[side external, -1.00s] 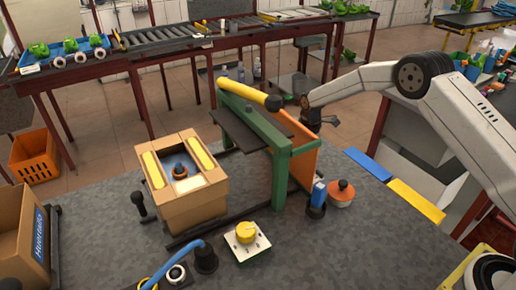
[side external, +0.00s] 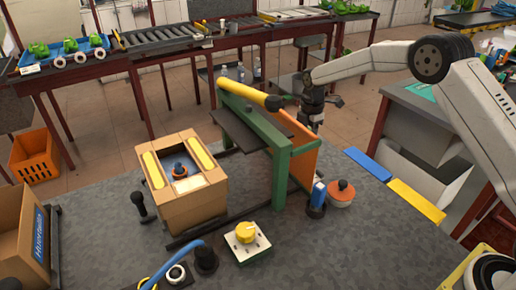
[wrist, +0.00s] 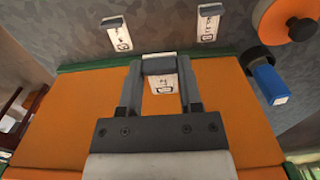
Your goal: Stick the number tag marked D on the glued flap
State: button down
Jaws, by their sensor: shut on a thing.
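My gripper (side external: 314,118) is behind the orange panel, pointing down, its fingertips partly hidden in the side view. In the wrist view my gripper (wrist: 160,75) is shut on a small tag (wrist: 163,85) with a dark grey top and white label. Its black mark is too small to read surely. Orange board lies below it in that view. An open cardboard box (side external: 190,205) stands on the grey table at left. Its top flaps carry yellow strips, one on the left flap (side external: 153,170) and one on the right flap (side external: 201,152).
Two more white tags lie beyond the orange board, one left (wrist: 118,36) and one right (wrist: 208,24). A green frame (side external: 284,170) with orange panel (side external: 304,155) and yellow roller (side external: 250,95) stands between my gripper and the box. A yellow-knobbed box (side external: 247,240) stands in front.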

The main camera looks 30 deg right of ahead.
notch_tip(320, 180, up, 23)
jog(key=a, duration=1.2)
jog(key=w+a, duration=0.1)
jog(key=a, duration=0.6)
jog(key=shift+w+r, duration=0.1)
jog(key=shift+r, duration=0.1)
jog(key=s+a, duration=0.3)
jog(key=a, duration=0.5)
jog(key=s+a, duration=0.2)
jog(key=a, duration=0.6)
send_over(199, 181)
jog(key=shift+f, duration=5.65)
jog(key=shift+f, duration=0.25)
jog(key=shift+f, duration=2.85)
jog(key=shift+f, duration=0.65)
